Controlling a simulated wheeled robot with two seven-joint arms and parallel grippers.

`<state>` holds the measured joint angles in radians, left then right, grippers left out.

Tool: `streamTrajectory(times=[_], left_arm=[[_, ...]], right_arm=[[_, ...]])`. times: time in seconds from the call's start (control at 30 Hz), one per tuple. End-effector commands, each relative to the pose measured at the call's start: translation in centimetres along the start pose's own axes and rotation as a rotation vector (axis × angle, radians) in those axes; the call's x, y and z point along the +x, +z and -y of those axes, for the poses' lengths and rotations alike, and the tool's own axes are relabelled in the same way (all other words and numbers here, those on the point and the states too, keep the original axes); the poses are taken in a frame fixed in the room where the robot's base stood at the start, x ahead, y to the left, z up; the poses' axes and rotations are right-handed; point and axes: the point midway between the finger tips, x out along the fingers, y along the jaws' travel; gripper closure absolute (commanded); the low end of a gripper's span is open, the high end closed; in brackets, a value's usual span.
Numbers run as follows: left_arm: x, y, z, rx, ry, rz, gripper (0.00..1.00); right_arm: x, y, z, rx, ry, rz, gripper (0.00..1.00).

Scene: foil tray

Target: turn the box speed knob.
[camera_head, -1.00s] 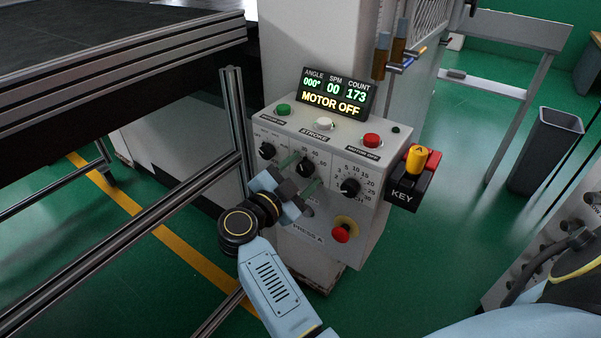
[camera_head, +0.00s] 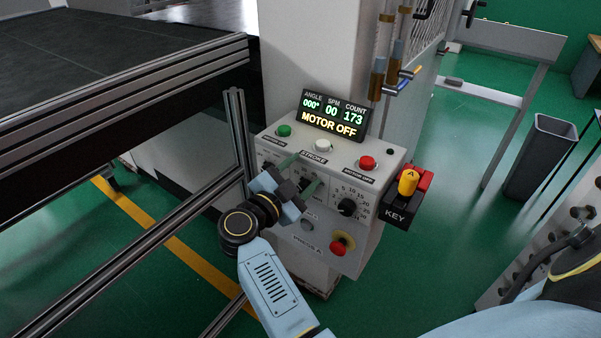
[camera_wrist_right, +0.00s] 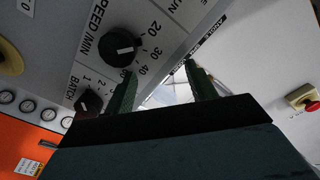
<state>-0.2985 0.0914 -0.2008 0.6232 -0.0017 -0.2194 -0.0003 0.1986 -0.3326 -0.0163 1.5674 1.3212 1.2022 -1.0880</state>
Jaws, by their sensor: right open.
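The control box (camera_head: 285,243) stands in the middle of the head view. The black speed knob (camera_wrist_right: 118,47) shows in the wrist view, marked SPEED /MIN, with a number scale beside it. In the head view it is largely hidden by my right gripper. My right gripper (camera_head: 306,170) is in front of the box's panel with its two green fingers apart. In the wrist view, the open fingers (camera_wrist_right: 160,77) have nothing between them, and the knob lies left of the left finger, apart from it. My left gripper is not in view.
A display (camera_head: 331,118) reads MOTOR OFF. Another dial (camera_head: 347,207) and a red stop button (camera_head: 337,248) are close by. A metal post (camera_head: 240,135) stands close left of the box.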

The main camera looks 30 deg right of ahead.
Motion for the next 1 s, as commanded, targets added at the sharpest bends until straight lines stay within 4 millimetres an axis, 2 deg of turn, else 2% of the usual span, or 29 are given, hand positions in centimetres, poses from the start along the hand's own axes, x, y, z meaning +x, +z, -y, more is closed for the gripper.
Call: streamTrajectory(times=[0.03, 0.13, 0.4, 0.83, 1.0], left_arm=[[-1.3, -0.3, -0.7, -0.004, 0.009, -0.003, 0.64], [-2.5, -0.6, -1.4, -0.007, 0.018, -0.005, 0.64], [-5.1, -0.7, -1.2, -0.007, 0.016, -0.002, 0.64], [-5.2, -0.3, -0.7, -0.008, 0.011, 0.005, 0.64], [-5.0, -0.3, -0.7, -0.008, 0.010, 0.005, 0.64]], right_arm=[[0.0, -0.9, 0.7, -0.001, 0.001, 0.001, 0.44], [0.0, -1.7, 1.4, -0.002, 0.001, 0.001, 0.44], [0.0, -3.4, 2.8, -0.001, 0.001, 0.001, 0.44], [0.0, -3.5, 2.9, -0.002, -0.002, -0.001, 0.44], [0.1, -4.4, 3.7, -0.020, -0.104, -0.051, 0.44]])
